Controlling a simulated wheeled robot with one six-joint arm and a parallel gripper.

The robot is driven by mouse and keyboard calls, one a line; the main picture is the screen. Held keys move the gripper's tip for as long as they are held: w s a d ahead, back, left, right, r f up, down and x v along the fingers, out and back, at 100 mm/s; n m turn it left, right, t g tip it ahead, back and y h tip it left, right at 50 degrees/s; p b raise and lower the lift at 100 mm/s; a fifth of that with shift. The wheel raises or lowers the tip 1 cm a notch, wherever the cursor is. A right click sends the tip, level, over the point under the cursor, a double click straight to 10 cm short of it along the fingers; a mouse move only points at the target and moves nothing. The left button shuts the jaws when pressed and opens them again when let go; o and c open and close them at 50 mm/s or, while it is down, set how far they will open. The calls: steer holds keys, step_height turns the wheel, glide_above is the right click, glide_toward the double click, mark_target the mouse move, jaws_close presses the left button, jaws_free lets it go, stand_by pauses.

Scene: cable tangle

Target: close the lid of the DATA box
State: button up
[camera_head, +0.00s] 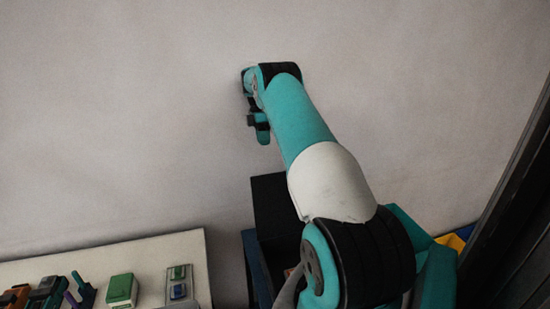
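My arm reaches up across the middle of the view. My gripper (261,130) hangs at its far end, in front of the bare wall, and points down. It is small and seen from the side, so I cannot tell whether its fingers are apart. Nothing shows hanging from it. No DATA label can be read. A dark box-like thing (272,200) stands below the gripper, partly hidden behind my arm. I cannot tell whether it is the DATA box or whether it has a lid.
A pale table (225,254) fills the lower left. On it are a green block (121,289), a grey plate with blue parts (179,285), and orange, teal and purple items. A yellow thing (453,242) and a dark upright structure (515,215) are at right.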

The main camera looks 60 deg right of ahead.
steer(key=shift+s+d+b+x, duration=0.35)
steer(key=shift+b+x, duration=0.3)
steer(key=shift+x, duration=1.5)
steer(key=shift+s+d+b+x, duration=0.2)
steer(key=shift+d+b+x, duration=0.4)
steer(key=shift+x, duration=1.55)
steer(key=shift+s+d+b+x, duration=0.25)
steer(key=shift+b+x, duration=0.5)
steer(key=shift+x, duration=1.4)
jaws_close()
